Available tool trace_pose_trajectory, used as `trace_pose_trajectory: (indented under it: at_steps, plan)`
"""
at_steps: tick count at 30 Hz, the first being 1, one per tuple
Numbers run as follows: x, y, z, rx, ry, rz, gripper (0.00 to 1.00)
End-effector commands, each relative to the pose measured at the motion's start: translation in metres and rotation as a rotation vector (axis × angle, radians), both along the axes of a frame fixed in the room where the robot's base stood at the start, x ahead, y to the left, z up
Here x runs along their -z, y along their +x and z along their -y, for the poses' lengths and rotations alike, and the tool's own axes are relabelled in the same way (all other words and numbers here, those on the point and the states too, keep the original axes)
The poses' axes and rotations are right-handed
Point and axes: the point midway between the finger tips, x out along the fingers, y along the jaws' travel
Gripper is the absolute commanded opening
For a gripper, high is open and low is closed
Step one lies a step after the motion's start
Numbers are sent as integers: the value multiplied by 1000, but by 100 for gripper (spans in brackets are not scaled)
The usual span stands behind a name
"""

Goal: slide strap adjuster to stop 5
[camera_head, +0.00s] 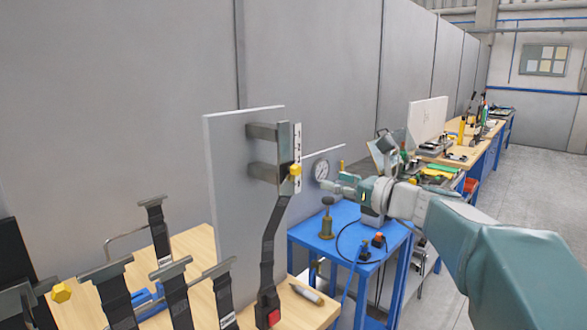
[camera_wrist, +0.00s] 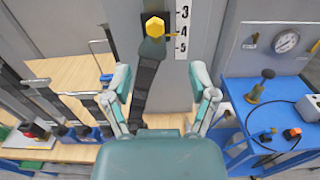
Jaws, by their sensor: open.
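The strap adjuster has a yellow hexagonal knob (camera_head: 295,169) on a dark slider, mounted on an upright metal rail with a white number scale (camera_head: 298,143). In the wrist view the knob (camera_wrist: 154,27) is at the top centre. The scale (camera_wrist: 182,32) beside it shows 3, 4 and 5, and the knob looks roughly level with 4. A black strap (camera_head: 269,245) hangs from the slider to a red-buttoned buckle (camera_head: 268,311). My gripper (camera_wrist: 161,78) is open and empty, its fingers apart below the knob in that view, not touching it. In the head view it is right of the rail.
A grey upright panel (camera_head: 228,200) backs the rail. A wooden bench (camera_head: 190,245) holds several black-strapped pieces at left. A blue table (camera_head: 340,222) with a brass-coloured fitting (camera_head: 327,222) and dial gauge (camera_head: 321,170) stands at right, near my arm.

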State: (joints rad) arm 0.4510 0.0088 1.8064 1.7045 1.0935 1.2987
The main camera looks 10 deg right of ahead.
Motion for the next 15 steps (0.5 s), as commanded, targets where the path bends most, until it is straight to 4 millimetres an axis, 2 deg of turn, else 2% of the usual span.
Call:
trace_pose_trajectory:
  at_steps: [15]
  plan:
    - [1, 71, -53, -5, -5, 0, 74]
